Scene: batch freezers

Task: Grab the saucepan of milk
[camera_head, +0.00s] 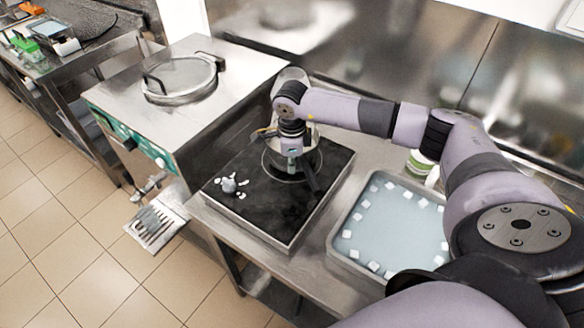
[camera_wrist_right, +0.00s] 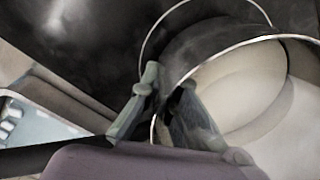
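The saucepan (camera_head: 313,160) stands on the black hob plate, partly hidden behind my right arm. In the right wrist view the saucepan (camera_wrist_right: 265,95) fills the right side, with a thin bright rim and pale milk (camera_wrist_right: 295,135) inside. My right gripper (camera_head: 292,165) points down at the saucepan. In the right wrist view its two fingers (camera_wrist_right: 168,98) are apart, at the near rim. I cannot tell whether they press on the handle or rim. My left gripper is not in view.
The black hob (camera_head: 262,215) has small white pieces and a grey knob-like thing (camera_head: 229,185) at its left. A tray (camera_head: 340,262) with pale liquid and white cubes lies to the right. A batch freezer (camera_head: 205,110) stands left. A white-and-green tub (camera_head: 420,165) stands behind the tray.

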